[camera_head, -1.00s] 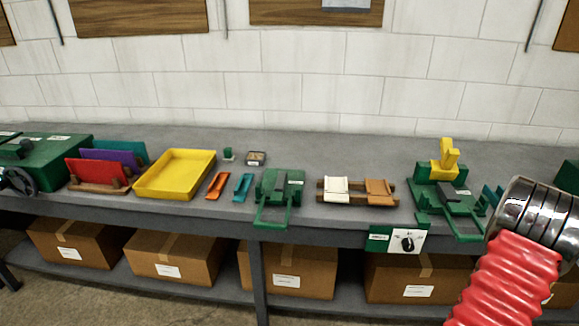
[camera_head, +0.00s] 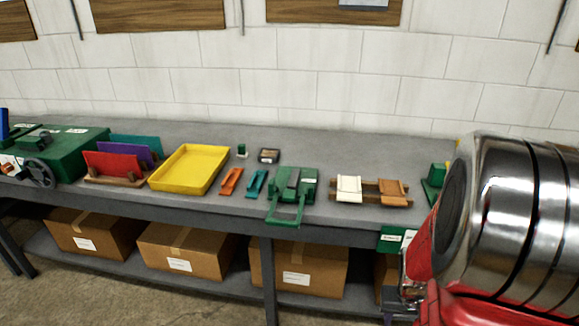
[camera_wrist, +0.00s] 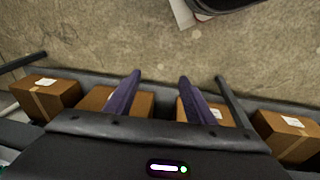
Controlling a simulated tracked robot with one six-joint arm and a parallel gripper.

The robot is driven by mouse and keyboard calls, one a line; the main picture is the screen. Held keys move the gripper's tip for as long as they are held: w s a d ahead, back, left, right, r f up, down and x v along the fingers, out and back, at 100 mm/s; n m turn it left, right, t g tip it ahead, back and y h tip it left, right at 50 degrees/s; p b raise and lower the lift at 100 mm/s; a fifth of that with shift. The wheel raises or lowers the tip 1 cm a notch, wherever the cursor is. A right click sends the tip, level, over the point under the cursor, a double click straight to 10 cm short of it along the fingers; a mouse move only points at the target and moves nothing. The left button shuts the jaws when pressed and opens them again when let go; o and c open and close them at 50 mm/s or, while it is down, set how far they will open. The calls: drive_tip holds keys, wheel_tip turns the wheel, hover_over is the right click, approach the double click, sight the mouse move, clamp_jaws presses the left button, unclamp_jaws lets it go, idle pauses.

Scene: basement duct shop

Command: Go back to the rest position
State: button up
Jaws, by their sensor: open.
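My gripper (camera_wrist: 160,88) shows in the wrist view with its two purple fingers spread apart and nothing between them. It points down at the concrete floor in front of the bench, with cardboard boxes on the lower shelf behind the fingers. In the head view my arm, metal and red, fills the lower right, and the gripper is not clearly seen there. The arm hides the right end of the bench.
The grey bench (camera_head: 330,148) holds a yellow tray (camera_head: 160,184), a green clamp device (camera_head: 292,186), a wooden rack (camera_head: 382,199), red and purple panels and a green machine (camera_head: 75,150). Cardboard boxes (camera_head: 180,258) sit on the shelf below. The floor in front is open.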

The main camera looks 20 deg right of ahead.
drive_tip(key=w+a+r+n+t+y, duration=0.2)
drive_tip(key=a+r+n+t, duration=0.3)
drive_tip(key=a+r, duration=1.9)
drive_tip(key=w+a+n, duration=0.1)
drive_tip(key=a, duration=0.2)
drive_tip(key=shift+w+a+r+n, duration=0.15)
drive_tip(key=shift+a+r+n, duration=0.1)
drive_tip(key=shift+r+n, duration=0.05)
